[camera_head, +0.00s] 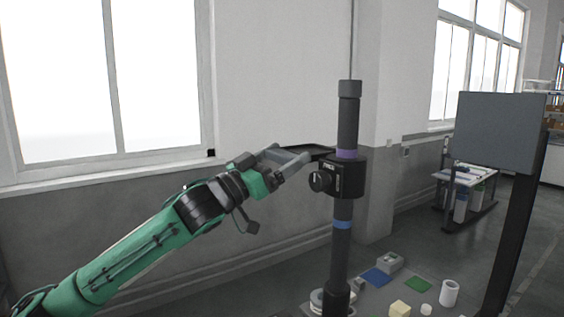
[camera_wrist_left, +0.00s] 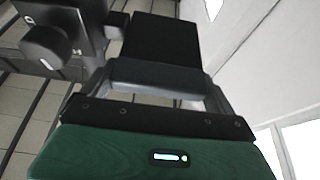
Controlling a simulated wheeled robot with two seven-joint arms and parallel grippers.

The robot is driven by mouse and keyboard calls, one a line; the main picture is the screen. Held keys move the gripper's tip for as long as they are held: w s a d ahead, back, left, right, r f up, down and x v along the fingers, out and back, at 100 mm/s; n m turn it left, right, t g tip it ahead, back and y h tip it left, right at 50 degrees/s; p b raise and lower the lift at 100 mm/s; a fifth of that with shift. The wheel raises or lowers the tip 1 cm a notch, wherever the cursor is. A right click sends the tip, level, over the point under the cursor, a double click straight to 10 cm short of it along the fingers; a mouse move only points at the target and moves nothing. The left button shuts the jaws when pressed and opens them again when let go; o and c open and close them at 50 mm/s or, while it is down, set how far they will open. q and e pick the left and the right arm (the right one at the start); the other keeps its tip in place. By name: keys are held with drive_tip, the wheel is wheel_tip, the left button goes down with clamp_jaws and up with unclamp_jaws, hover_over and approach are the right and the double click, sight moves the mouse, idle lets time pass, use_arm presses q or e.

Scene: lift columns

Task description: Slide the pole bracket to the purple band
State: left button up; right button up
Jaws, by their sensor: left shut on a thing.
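The black pole bracket (camera_head: 350,178) sits around the dark upright pole (camera_head: 347,125), with a round knob (camera_head: 320,181) on its left side. The purple band (camera_head: 346,154) shows on the pole right at the bracket's top edge. A blue band (camera_head: 342,224) is lower on the pole. My left gripper (camera_head: 318,153) reaches in from the left at the bracket's upper left and is shut on a dark part of it. The left wrist view shows the bracket (camera_wrist_left: 90,22) with its knob (camera_wrist_left: 45,45) ahead of the fingers. My right gripper is not in view.
A grey panel (camera_head: 498,130) on a dark post stands at the right. A wall with windows is behind.

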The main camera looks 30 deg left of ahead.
use_arm(q)
drive_tip(key=shift+r, duration=0.7)
drive_tip(key=o, duration=1.1)
drive_tip(key=shift+f, duration=0.1)
drive_tip(key=shift+f, duration=0.1)
